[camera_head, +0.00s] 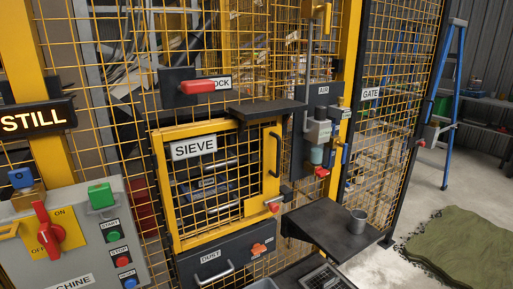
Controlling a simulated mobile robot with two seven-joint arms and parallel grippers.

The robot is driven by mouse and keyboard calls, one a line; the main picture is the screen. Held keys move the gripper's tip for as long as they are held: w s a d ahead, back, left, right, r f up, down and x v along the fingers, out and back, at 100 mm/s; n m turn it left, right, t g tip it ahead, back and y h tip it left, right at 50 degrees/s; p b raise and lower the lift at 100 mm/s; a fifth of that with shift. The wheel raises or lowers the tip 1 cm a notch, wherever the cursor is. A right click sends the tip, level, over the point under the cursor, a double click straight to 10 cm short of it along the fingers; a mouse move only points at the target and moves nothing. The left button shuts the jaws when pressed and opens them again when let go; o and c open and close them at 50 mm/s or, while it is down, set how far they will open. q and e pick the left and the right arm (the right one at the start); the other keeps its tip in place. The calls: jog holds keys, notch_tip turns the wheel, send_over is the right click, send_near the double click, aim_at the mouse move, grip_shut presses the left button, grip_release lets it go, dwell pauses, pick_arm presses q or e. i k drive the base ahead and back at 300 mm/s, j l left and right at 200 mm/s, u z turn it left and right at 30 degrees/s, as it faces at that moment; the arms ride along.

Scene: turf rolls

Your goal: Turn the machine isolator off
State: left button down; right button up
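The machine isolator (47,236) is a red rotary handle on a yellow plate, on the grey control box (82,255) at the lower left. Its lever stands nearly upright, its upper end leaning slightly left. A partly cut-off MACHINE label (72,283) is on the box below. Neither of my grippers is in view.
Green START (112,237) and red STOP (122,261) buttons sit right of the isolator. A lit STILL sign (36,119) hangs above. Open floor lies far right, beside a turf piece (465,250).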

aim_at(50, 235)
jog(key=u, duration=1.3)
